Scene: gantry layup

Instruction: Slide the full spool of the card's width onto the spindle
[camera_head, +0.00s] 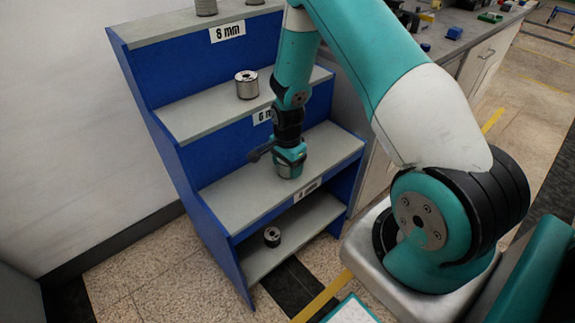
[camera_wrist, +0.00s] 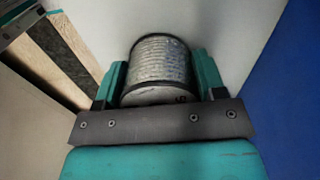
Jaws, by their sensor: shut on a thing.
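My gripper (camera_wrist: 161,80) is shut on a spool (camera_wrist: 160,60) wound with pale grey material, its dark-rimmed round flange facing the wrist camera. The teal fingers are on either side of it. Another spool (camera_head: 247,84) stands upright on the "6 mm" shelf. A dark-ended spool (camera_head: 272,237) is on the lowest shelf. Part of a spool (camera_head: 206,6) shows at the top. No spindle is visible.
The blue stepped rack (camera_head: 190,165) has grey shelves and labels including "8 mm" (camera_head: 228,32); the lowest label is hard to read. A white wall is left. A counter (camera_head: 465,30) with small parts is behind right. Speckled floor (camera_head: 155,270) is clear in front.

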